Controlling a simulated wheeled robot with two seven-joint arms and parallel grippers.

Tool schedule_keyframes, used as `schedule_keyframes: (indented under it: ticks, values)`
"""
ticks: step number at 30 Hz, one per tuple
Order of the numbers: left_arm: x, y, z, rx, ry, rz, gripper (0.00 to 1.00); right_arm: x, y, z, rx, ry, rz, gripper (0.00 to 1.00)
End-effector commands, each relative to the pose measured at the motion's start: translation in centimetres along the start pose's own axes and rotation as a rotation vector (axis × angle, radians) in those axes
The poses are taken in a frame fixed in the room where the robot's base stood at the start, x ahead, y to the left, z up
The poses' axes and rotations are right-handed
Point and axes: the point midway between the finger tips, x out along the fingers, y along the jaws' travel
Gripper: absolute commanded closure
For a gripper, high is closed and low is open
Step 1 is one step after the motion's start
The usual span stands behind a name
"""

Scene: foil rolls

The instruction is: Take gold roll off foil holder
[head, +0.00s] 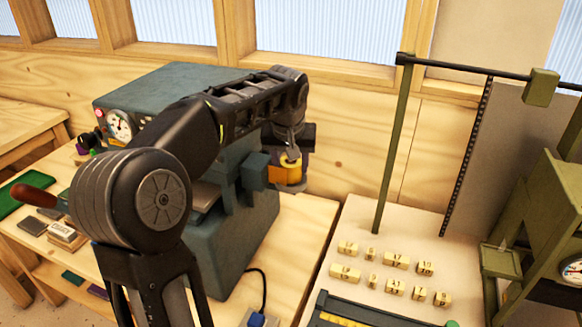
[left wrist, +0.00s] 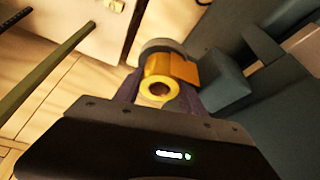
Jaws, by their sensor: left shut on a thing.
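The gold roll (left wrist: 160,88) shows in the left wrist view between the two fingers of my left gripper (left wrist: 155,97), which is shut on it. Its round end with a dark hole faces the camera. In the head view the gold roll (head: 288,172) is at the right side of the teal machine, below my left gripper (head: 290,158). A grey cylindrical part (left wrist: 160,46) sits at the roll's far end; I cannot tell whether the roll still sits on a holder. My right gripper is not in view.
The teal machine (head: 262,225) stands close beside the roll, with a block (left wrist: 226,85) right next to it in the wrist view. Small numbered blocks (head: 397,260) lie on the pale table to the right. A green post (head: 393,150) rises there.

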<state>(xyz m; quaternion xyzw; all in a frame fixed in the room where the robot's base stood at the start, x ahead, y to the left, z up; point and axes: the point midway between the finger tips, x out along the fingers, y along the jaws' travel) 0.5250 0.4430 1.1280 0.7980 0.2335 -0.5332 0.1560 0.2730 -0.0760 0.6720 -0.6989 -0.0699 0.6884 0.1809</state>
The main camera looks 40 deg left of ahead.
Motion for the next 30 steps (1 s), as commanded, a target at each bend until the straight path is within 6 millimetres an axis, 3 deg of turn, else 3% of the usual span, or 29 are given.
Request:
schedule_keyframes:
  ticks: [15,30]
  values:
    - [-8.0,0.1,-3.4,0.000,0.002,0.001,0.97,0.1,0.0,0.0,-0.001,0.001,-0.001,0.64]
    - [-8.7,0.0,-3.6,0.001,0.000,0.001,0.97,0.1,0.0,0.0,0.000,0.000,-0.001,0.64]
